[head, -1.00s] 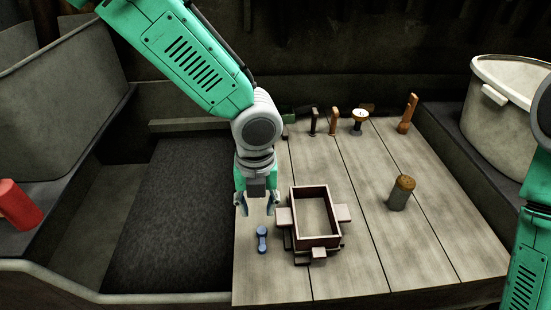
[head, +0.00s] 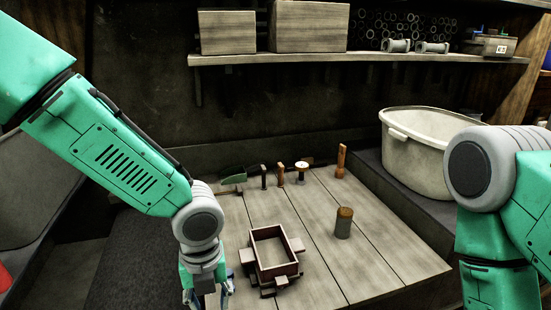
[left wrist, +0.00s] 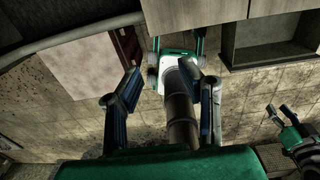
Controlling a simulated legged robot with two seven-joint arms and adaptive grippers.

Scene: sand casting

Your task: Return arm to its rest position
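My left arm comes in from the left in the head view. Its gripper (head: 208,292) hangs at the bottom edge, left of the wooden flask frame (head: 252,260). In the left wrist view my left gripper (left wrist: 163,110) has its two fingers spread wide, with nothing held between them. My right arm (head: 485,180) is at the right side of the head view, and its gripper is out of that frame. A gripper that looks like my right one (left wrist: 282,114) shows at the right of the left wrist view, with its fingers apart and empty.
A pale tub (head: 418,150) stands to the right. A shelf (head: 370,57) with boxes runs above. The dark surface (head: 130,275) at left is bare.

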